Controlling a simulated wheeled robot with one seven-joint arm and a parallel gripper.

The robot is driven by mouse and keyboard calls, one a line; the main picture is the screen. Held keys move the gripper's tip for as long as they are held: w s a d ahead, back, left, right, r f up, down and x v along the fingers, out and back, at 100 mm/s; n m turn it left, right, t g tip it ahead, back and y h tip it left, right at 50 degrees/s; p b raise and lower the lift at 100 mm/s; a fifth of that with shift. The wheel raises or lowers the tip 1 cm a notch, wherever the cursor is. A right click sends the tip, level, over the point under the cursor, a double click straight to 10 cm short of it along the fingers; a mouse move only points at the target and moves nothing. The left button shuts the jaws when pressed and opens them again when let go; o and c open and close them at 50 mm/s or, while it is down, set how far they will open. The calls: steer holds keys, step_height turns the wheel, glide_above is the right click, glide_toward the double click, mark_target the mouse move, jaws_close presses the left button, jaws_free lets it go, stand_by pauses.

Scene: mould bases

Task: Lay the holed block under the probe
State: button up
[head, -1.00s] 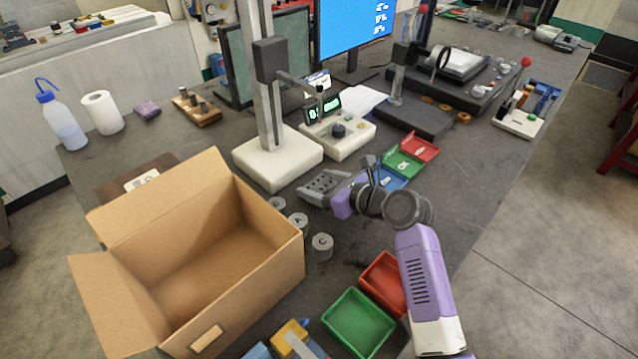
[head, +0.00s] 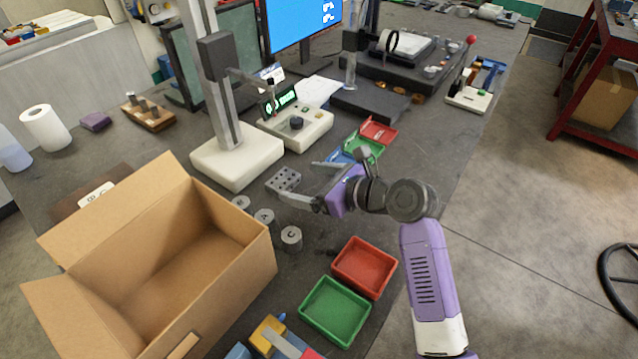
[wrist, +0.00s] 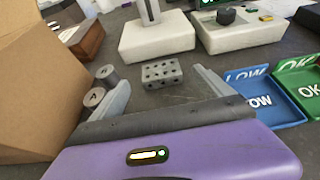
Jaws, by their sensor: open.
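The holed block (head: 284,180), a small grey block with round holes, lies on the table in front of the white base of the probe stand (head: 237,158). The probe (head: 270,100) hangs from the stand's side arm, above and behind the block. My gripper (head: 303,182) is open and empty, with its fingers pointing left toward the block. In the wrist view the block (wrist: 161,73) lies just beyond the gap between the fingertips (wrist: 160,86), apart from both. Nothing lies under the probe tip that I can make out.
Grey cylinders (head: 291,238) stand left of my gripper beside the open cardboard box (head: 248,272). A control box (head: 310,128) with a lit display stands right of the stand. Blue, green (head: 372,149) and red trays lie behind my gripper. Larger red (head: 365,267) and green trays lie nearer.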

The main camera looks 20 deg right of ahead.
steer(key=shift+v, duration=2.05)
